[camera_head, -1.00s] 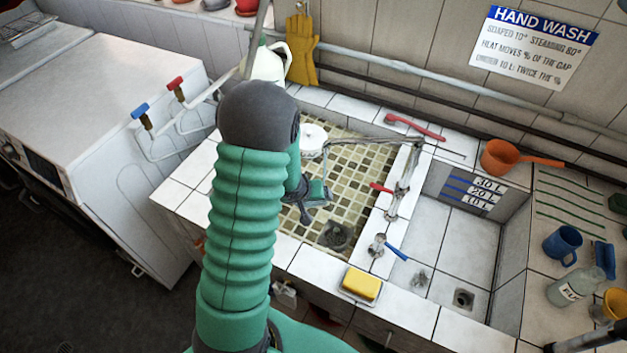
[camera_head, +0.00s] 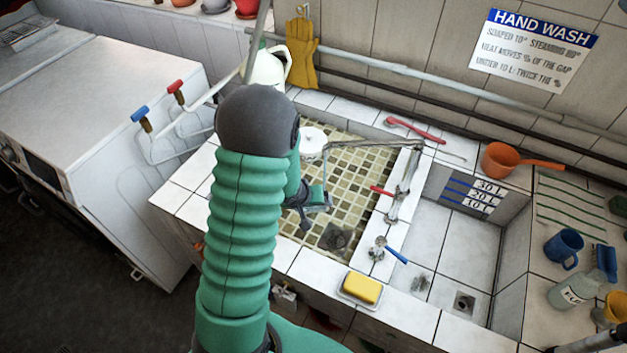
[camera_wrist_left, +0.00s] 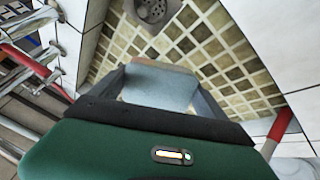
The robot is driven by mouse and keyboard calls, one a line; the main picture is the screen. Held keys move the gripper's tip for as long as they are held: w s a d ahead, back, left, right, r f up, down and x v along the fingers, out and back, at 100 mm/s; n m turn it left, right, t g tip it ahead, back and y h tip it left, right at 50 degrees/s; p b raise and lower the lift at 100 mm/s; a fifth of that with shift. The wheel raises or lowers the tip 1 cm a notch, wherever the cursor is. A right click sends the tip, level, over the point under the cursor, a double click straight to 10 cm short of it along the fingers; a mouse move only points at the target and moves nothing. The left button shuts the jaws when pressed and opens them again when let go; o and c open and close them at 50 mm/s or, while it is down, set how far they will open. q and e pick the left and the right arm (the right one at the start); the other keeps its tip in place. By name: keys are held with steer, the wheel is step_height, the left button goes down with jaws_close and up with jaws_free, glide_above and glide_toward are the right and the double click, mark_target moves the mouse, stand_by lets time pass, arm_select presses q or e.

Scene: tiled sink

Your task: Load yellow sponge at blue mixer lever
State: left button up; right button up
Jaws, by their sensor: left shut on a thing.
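The yellow sponge (camera_head: 362,287) lies in a white dish (camera_head: 345,295) on the sink's tiled front ledge. The blue mixer lever (camera_head: 397,256) sits at the tap right of it and farther back. A red lever (camera_head: 381,190) is farther back on the same divider. My left gripper (camera_head: 312,207) hangs over the mosaic basin, left of the levers and apart from the sponge. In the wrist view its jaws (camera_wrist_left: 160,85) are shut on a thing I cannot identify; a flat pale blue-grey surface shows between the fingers. My right gripper is not in view.
A long spout (camera_head: 375,143) crosses above the mosaic basin.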

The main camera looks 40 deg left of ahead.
mark_target(313, 210)
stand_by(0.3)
arm_select(q)
steer(key=s+d+r+p, duration=0.2)
steer(key=s+r, duration=0.1)
steer(key=shift+d+r, duration=0.3)
steer(key=shift+d, duration=0.1)
steer(key=shift+s+d+r, duration=0.25)
steer(key=shift+s+d, duration=0.05)
steer(key=shift+s, duration=0.1)
